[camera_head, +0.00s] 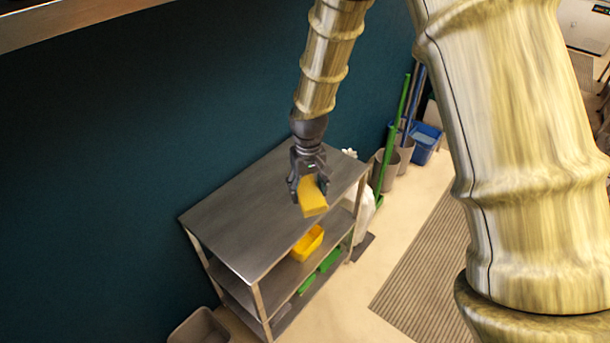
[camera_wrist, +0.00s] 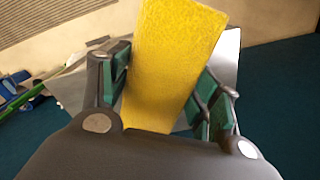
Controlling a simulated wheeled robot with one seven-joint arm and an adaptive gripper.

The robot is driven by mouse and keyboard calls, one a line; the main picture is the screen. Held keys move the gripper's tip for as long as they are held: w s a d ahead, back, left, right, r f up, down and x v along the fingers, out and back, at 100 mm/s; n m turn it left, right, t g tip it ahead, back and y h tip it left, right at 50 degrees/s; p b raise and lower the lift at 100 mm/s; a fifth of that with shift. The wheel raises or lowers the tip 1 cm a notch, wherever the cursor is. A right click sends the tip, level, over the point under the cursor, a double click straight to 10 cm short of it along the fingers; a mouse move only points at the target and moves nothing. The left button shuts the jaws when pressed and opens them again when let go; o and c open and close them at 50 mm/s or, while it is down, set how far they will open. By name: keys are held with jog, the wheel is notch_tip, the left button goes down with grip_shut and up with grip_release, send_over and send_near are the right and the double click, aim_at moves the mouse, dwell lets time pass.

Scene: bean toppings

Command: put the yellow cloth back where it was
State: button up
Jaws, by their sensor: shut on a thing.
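The yellow cloth (camera_head: 313,203) is held in my gripper (camera_head: 308,184), above the front right part of the steel shelf unit's top (camera_head: 240,222). In the wrist view the yellow cloth (camera_wrist: 172,62) stands as a flat block between the two green-padded fingers of my gripper (camera_wrist: 165,85), which are shut on it. A yellow container (camera_head: 307,244) sits on the shelf below the top, under and near the cloth in the head view. Its inside is partly hidden by the edge of the top. The exact height of the cloth above the top is hard to tell.
The steel top is largely bare, with a small white item (camera_head: 349,153) at its far right corner. Green items (camera_head: 320,270) lie on a lower shelf. A green pole (camera_head: 394,132), bins and a blue bucket (camera_head: 426,143) stand to the right. A dark teal wall (camera_head: 110,150) is behind.

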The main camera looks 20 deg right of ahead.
notch_tip(320, 180, down, 2)
jog(key=shift+d+m, duration=0.15)
jog(key=shift+m, duration=0.15)
jog(key=shift+r, duration=0.1)
jog(key=shift+s, duration=0.2)
jog(key=shift+w, duration=0.2)
